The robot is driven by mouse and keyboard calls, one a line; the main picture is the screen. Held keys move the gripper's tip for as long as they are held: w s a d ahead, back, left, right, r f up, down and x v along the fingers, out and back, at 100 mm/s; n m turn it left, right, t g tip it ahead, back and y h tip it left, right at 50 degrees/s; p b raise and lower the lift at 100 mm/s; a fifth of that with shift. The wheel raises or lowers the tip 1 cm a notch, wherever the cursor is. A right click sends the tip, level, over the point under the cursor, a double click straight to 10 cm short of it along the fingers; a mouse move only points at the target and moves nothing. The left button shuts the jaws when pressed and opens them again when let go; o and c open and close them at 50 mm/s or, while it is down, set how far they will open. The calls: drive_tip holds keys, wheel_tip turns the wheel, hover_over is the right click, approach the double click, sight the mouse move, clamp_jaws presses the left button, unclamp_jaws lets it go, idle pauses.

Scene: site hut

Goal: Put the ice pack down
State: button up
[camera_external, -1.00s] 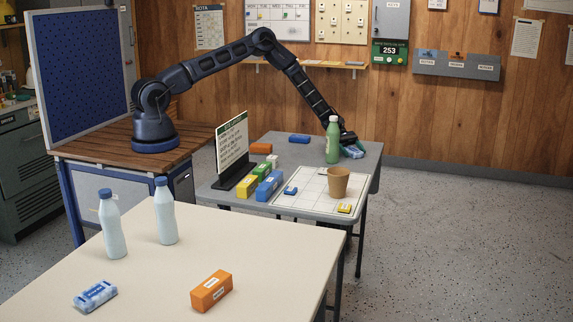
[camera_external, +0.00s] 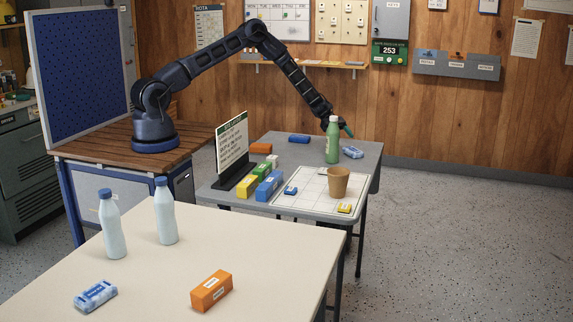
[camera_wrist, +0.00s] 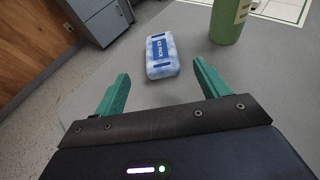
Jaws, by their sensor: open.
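A blue and white ice pack (camera_external: 352,152) lies flat on the grey table (camera_external: 330,152), near its far right corner, just right of the green bottle (camera_external: 332,141). In the wrist view the ice pack (camera_wrist: 162,54) lies ahead of my gripper (camera_wrist: 158,85), with its label facing up. My gripper's green fingers are spread wide apart with nothing between them. In the external view my gripper (camera_external: 347,130) is raised above the table behind the bottle, partly hidden by it, and clear of the pack. A second ice pack (camera_external: 95,296) lies on the cream table in front.
The green bottle (camera_wrist: 229,20) stands close to the pack. A brown cup (camera_external: 338,182) stands on the white grid mat (camera_external: 310,190). Several coloured boxes and a sign stand (camera_external: 232,148) occupy the table's left side. A blue box (camera_external: 299,139) lies at the back.

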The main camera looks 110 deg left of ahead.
drive_tip(key=shift+s+a+r, duration=0.25)
drive_tip(key=shift+s+a, duration=0.15)
